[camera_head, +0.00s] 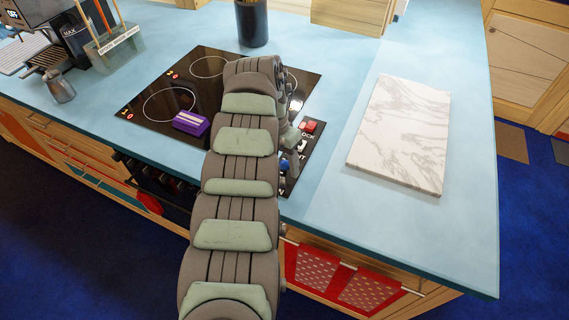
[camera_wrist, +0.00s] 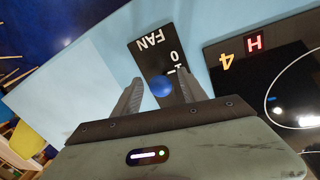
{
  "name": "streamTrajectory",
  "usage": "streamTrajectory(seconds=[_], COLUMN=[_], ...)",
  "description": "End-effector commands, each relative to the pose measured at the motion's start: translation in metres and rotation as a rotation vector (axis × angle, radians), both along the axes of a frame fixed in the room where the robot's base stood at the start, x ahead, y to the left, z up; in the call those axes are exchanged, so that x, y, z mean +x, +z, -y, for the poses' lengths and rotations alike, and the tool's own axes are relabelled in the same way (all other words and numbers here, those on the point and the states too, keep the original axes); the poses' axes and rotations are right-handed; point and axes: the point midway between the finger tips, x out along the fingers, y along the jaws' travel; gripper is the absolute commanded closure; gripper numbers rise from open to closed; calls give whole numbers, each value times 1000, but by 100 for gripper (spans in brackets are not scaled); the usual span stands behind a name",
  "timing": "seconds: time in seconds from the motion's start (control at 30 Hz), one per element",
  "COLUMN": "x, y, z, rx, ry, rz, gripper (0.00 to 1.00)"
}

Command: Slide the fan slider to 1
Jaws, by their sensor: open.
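The fan slider has a round blue knob (camera_wrist: 161,87) on a black panel (camera_wrist: 146,46) marked FAN, with a 0 and a partly hidden mark beside it. The knob also shows in the head view (camera_head: 284,165), just right of my arm. In the wrist view my gripper (camera_wrist: 160,76) is open, with one grey finger on each side of the knob. I cannot tell whether either finger touches it. The finger and gripper body hide the rest of the slider track. In the head view my arm covers part of the panel.
A red button (camera_head: 310,126) sits on the panel near a LOCK label. The black cooktop (camera_head: 150,115) carries a purple block (camera_head: 191,123). A marble board (camera_head: 402,135) lies on the blue counter to the right. A dark cylinder (camera_head: 251,24) stands behind.

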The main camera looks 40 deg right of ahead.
Motion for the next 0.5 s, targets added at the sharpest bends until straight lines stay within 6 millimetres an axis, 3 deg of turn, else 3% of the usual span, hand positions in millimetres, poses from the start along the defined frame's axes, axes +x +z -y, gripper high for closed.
streamTrajectory(seconds=[0.23,0.5], x=[5,15], y=[17,73], z=[1,-1], rx=[-6,-2], ry=[0,1], rz=[6,7], gripper=[50,50])
